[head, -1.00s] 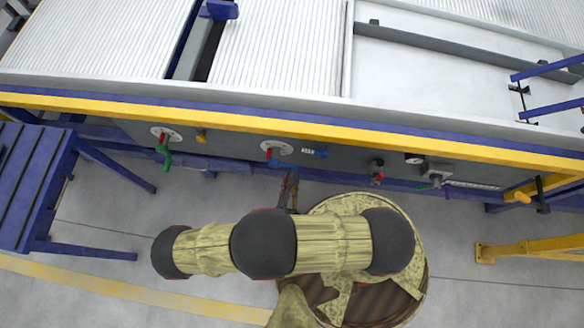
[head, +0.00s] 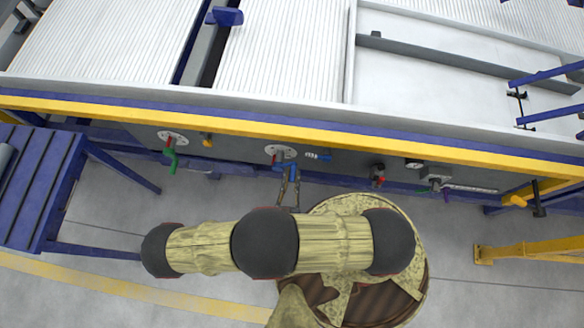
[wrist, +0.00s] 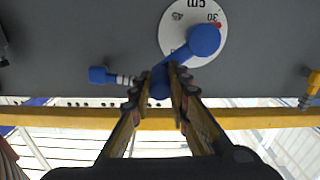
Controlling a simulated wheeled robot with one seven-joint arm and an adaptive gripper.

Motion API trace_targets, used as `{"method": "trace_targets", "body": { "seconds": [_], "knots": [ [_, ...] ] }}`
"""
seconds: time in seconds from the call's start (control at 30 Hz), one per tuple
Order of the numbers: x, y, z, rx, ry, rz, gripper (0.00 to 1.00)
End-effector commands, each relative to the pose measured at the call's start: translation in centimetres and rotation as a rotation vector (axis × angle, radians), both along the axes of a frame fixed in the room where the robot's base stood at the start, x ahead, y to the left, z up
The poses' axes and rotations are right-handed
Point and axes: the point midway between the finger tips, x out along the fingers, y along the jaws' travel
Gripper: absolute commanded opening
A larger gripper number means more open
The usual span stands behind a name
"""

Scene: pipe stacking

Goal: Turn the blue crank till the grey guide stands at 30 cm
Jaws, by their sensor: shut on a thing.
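The blue crank (wrist: 203,41) sits on a round white dial (wrist: 178,18) in the wrist view, its arm slanting down and left from the hub. My gripper (wrist: 161,82) is shut on the crank's handle end (wrist: 159,86), one finger on each side. The dial reads "cm" and "30" upside down, with a red mark (wrist: 218,25) close to the 30. In the head view the crank (head: 291,171) hangs down right of its dial (head: 281,150). A long grey bar (head: 470,66), seemingly the guide, lies across the white bed at the upper right.
A small blue knob (wrist: 103,75) is beside the crank, and a yellow knob (wrist: 311,88) also shows. A red-handled fitting (head: 378,176) is to the right. A blue slatted rack (head: 40,185) stands at the left.

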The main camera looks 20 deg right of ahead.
Motion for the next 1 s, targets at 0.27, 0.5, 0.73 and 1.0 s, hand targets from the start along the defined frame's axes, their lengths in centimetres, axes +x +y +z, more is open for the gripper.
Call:
{"method": "trace_targets", "body": {
  "seconds": [0.27,0.5,0.73,1.0],
  "knots": [
    [0.03,0.12,0.61,-0.093,0.037,0.001,0.00],
    [0.05,0.17,0.67,-0.115,0.048,0.002,0.00],
    [0.05,0.21,0.66,-0.115,0.048,0.003,0.00],
    [0.05,0.19,0.65,-0.115,0.048,0.002,0.28]
  ]
}}
